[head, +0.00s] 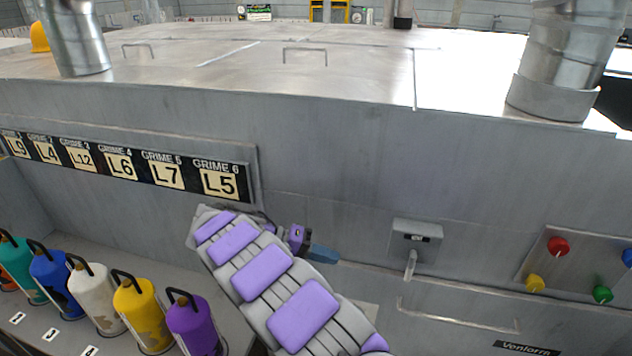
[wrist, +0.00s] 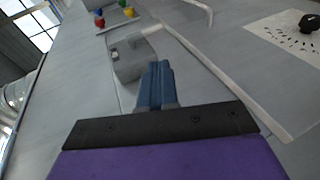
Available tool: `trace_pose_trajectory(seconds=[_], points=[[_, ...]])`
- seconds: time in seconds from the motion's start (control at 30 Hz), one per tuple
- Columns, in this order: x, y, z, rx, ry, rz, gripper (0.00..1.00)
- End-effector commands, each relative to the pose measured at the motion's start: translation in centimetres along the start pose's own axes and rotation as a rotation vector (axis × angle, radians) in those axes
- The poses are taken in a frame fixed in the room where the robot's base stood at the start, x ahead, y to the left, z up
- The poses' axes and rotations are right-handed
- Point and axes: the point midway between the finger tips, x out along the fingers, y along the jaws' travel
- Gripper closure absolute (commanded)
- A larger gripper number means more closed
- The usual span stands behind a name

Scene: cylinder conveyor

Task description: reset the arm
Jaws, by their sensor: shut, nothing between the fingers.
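My arm, grey with purple pads, reaches up from the bottom of the head view toward the machine's front. My gripper (head: 322,254) shows as a blue tip just past the arm's end, in front of the grey panel. In the wrist view my gripper (wrist: 154,68) has its blue fingers together, with nothing held between them. Beyond the fingers is a grey box with a lever (wrist: 132,58); the same box (head: 416,238) is right of my gripper in the head view. The fingers appear apart from it.
Coloured cylinders with black handles, including purple (head: 195,325), yellow (head: 140,312) and white (head: 92,295), stand on a ledge at left. A label strip (head: 120,165) is above. A panel with coloured knobs (head: 575,268) and a handrail (head: 455,318) are at right.

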Motion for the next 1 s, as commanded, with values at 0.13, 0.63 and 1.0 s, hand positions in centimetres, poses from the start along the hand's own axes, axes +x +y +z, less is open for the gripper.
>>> trace_pose_trajectory(seconds=[0.13, 0.63, 1.0], points=[[0.5, 0.8, 0.1, -0.003, -0.012, -0.009, 1.00], [6.8, 8.4, 4.3, -0.089, -0.153, -0.166, 1.00], [10.6, 11.9, 9.8, -0.148, -0.236, -0.347, 1.00]])
